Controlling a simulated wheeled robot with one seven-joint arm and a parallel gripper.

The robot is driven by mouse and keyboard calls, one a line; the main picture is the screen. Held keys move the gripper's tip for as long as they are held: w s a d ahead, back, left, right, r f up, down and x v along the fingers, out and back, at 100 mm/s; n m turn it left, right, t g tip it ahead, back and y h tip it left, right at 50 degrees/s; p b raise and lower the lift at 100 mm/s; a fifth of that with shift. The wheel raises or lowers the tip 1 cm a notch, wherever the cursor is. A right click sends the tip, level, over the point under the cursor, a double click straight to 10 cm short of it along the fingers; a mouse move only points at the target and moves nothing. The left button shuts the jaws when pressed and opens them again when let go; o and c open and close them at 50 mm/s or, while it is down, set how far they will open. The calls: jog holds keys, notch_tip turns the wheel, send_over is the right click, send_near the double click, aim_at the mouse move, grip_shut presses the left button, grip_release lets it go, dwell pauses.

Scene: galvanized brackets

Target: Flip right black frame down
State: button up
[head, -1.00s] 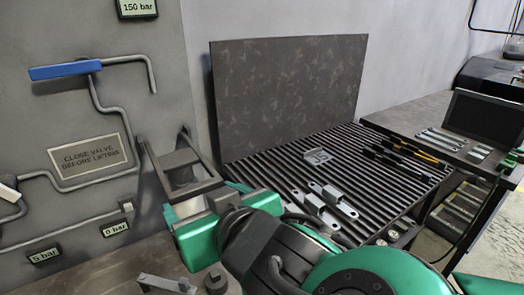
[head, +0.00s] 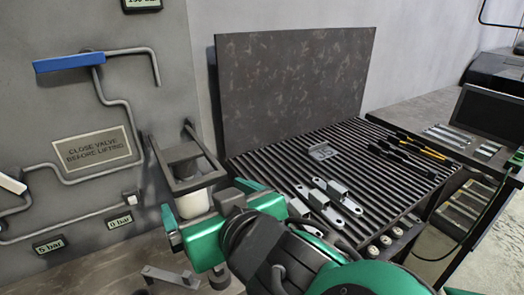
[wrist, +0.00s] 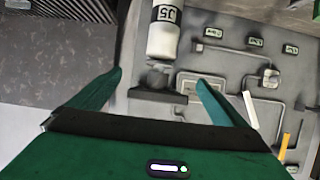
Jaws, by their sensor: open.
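The black frame (head: 201,181) juts out from the grey wall panel, its two side arms running back to the panel. It also shows in the wrist view (wrist: 160,96), beyond my fingers. My gripper (head: 207,203) is open, with green fingers spread just in front of and below the frame's front bar. In the wrist view my gripper (wrist: 159,78) has nothing between its fingertips, and the frame appears apart from them. A white cylinder (head: 193,204) shows below the frame, partly hidden by my gripper; it has a dark label in the wrist view (wrist: 163,35).
The wall panel carries a blue-handled lever (head: 68,63), pipes, a warning plate (head: 93,149) and pressure labels. A ribbed bench (head: 270,165) at right holds metal brackets (head: 328,200) and dark tools. A dark upright board (head: 295,85) stands behind it.

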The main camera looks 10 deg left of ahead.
jog(key=v, duration=1)
jog(key=shift+d+r, duration=0.2)
jog(key=shift+d, duration=0.1)
jog(key=shift+s, duration=0.15)
